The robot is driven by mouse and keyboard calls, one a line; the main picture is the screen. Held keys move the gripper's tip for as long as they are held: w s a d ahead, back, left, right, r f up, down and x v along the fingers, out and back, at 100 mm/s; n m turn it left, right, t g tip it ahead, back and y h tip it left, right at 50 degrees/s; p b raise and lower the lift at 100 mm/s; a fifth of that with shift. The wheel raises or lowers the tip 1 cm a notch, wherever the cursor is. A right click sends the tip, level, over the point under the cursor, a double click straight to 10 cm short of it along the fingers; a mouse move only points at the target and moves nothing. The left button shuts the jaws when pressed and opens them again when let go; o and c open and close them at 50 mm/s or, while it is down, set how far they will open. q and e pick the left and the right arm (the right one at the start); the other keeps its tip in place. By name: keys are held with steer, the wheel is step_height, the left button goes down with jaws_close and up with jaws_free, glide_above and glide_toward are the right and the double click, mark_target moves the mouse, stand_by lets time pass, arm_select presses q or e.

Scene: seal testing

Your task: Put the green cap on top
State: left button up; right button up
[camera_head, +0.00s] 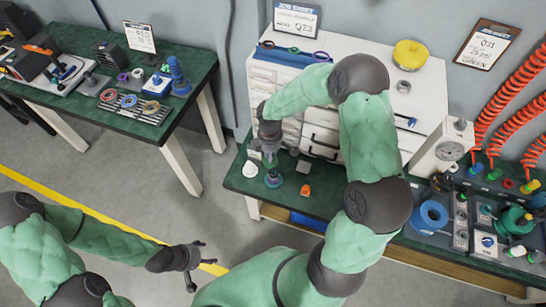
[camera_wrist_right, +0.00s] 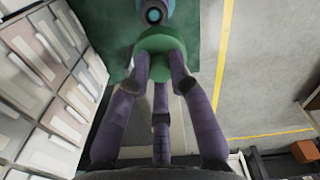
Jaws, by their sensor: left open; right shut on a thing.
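The green cap (camera_wrist_right: 160,44) is held between the fingers of my right gripper (camera_wrist_right: 162,70) in the right wrist view. In the head view my right gripper (camera_head: 269,158) points down over the green table, and the cap is too small to make out there. A blue round fitting (camera_head: 273,179) stands on the table just below that gripper. It also shows in the wrist view (camera_wrist_right: 153,14), just beyond the cap; I cannot tell whether they touch. My left gripper (camera_head: 199,265) is open and empty over the floor, away from the table.
A white cone-like piece (camera_head: 250,169), a grey block (camera_head: 303,167) and an orange piece (camera_head: 305,190) lie near the fitting. White drawers (camera_head: 321,133) stand close behind. A gauge unit (camera_head: 445,150) is to the right. A second table (camera_head: 150,130) stands at the left.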

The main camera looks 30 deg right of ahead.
steer(key=shift+s+d+f+n, duration=0.1)
steer(key=shift+d+f+n, duration=0.5)
steer(key=shift+f+n, duration=0.2)
steer(key=shift+f+b, duration=1.7)
steer(key=shift+f, duration=0.25)
steer(key=shift+f+b, duration=1.65)
steer(key=shift+f, duration=0.7)
steer(key=o, duration=1)
steer(key=shift+c, duration=0.2)
steer(key=shift+r, duration=0.15)
step_height(320, 180, up, 7)
steer(key=p, duration=0.6)
